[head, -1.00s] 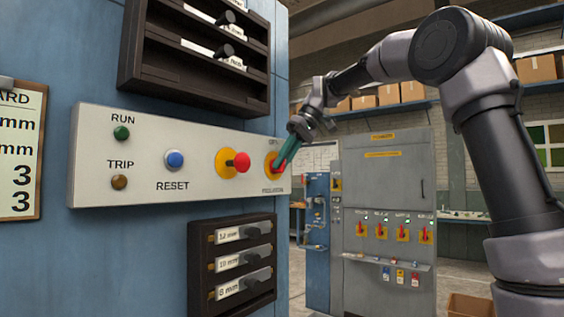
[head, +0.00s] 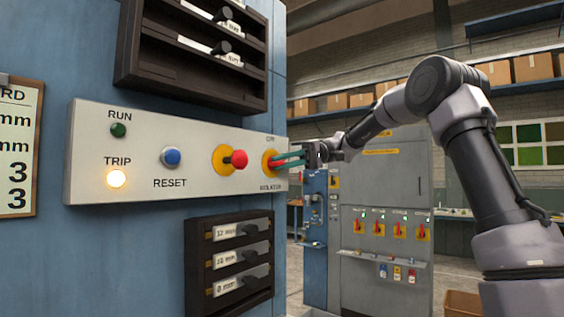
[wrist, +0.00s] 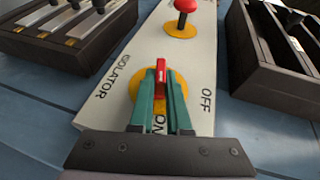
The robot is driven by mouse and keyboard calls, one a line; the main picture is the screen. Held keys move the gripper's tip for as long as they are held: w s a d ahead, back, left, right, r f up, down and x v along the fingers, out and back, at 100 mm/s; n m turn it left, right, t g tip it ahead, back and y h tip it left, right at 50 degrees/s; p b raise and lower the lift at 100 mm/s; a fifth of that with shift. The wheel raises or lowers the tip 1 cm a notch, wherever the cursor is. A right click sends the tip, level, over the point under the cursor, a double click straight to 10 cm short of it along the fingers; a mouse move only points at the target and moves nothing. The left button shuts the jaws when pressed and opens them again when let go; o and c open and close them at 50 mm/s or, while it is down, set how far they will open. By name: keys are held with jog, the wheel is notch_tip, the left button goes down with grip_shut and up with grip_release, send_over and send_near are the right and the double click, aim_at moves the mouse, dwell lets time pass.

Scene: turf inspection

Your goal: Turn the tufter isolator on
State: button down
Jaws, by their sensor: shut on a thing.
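The isolator (head: 267,161) is a red handle on a round yellow plate at the right end of the pale control panel (head: 203,138). My gripper (head: 290,160) reaches it from the right, its green fingers level. In the wrist view, my gripper (wrist: 160,92) is shut on the red handle (wrist: 161,76), one finger on each side. The handle lies in line with the ON mark (wrist: 159,124), which the fingers partly cover; the OFF mark (wrist: 207,101) is off to the side. The TRIP lamp (head: 117,179) glows amber; the RUN lamp (head: 118,130) looks dark green.
A red mushroom button (head: 239,159) and the blue RESET button (head: 171,156) sit left of the isolator. Dark racks stand out above (head: 195,85) and below (head: 195,266) the panel. A grey cabinet (head: 385,200) with several red switches stands behind, right.

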jog(key=shift+w+f+m+g+y, duration=0.15)
jog(key=shift+m+g+y, duration=0.35)
jog(key=shift+y, duration=0.6)
jog(key=c, duration=0.9)
grip_release()
jog(key=shift+g, duration=0.3)
jog(key=v, duration=1.1)
jog(key=shift+f, duration=0.15)
